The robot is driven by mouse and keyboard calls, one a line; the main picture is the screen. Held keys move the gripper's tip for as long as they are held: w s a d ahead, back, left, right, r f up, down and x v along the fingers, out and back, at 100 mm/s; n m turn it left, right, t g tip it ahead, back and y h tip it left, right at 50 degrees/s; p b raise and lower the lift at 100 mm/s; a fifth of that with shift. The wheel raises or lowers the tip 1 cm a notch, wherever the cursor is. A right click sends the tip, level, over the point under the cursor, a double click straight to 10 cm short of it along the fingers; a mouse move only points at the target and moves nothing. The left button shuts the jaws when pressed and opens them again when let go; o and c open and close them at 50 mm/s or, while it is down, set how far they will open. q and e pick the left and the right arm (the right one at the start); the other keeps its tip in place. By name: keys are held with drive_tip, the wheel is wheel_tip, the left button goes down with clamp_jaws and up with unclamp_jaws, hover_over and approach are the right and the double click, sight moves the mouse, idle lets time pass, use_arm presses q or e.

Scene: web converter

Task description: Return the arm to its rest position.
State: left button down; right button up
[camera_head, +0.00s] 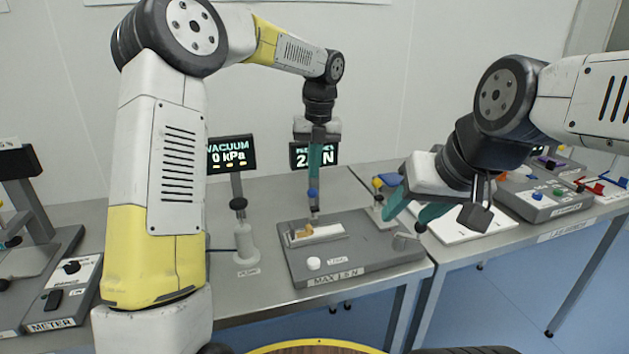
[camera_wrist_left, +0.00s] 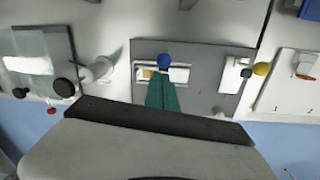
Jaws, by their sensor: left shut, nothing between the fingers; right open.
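My left arm rises from the left of the head view and reaches over the table. My left gripper (camera_head: 315,178) points straight down, its teal fingers shut with nothing between them. It is above the grey press plate (camera_head: 383,259) labelled MAX 1.5 N. A blue knob (camera_head: 313,192) shows at the fingertips, and it also shows in the left wrist view (camera_wrist_left: 165,61); whether they touch I cannot tell. A pale strip with a tan piece (camera_head: 305,231) lies on the plate below. My right gripper (camera_head: 410,210) is open at the right, its teal fingers apart.
A vacuum display (camera_head: 231,154) on a post stands left of the plate, and another display is partly hidden behind my left gripper. A METER unit (camera_head: 72,285) is at the far left. A control box (camera_head: 545,200) with coloured knobs stands at the right.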

use_arm(q)
drive_tip(key=shift+s+d+r, duration=0.15)
drive_tip(key=shift+s+r, duration=0.05)
drive_tip(key=shift+r, duration=0.3)
drive_tip(key=shift+s+d+r, duration=0.15)
drive_tip(key=shift+s+r, duration=0.05)
drive_tip(key=shift+r, duration=0.25)
drive_tip(key=s+a+r+n+t+h, duration=0.1)
drive_tip(key=s+a+r+n, duration=0.25)
drive_tip(key=s+n, duration=0.35)
drive_tip(key=s+a+r+n+t, duration=0.1)
drive_tip(key=s+a+r+n, duration=0.25)
drive_tip(key=s+n, duration=0.35)
drive_tip(key=s+a+f+n+t+h, duration=0.1)
drive_tip(key=s+a+n+t, duration=0.1)
drive_tip(key=s+n, duration=0.4)
drive_tip(key=s+a+f+n+t+h, duration=0.1)
drive_tip(key=s+a+n, duration=0.3)
drive_tip(key=n, duration=0.9)
drive_tip(key=s+f, duration=0.1)
drive_tip(key=s, duration=0.2)
drive_tip(key=shift+n+t, duration=0.4)
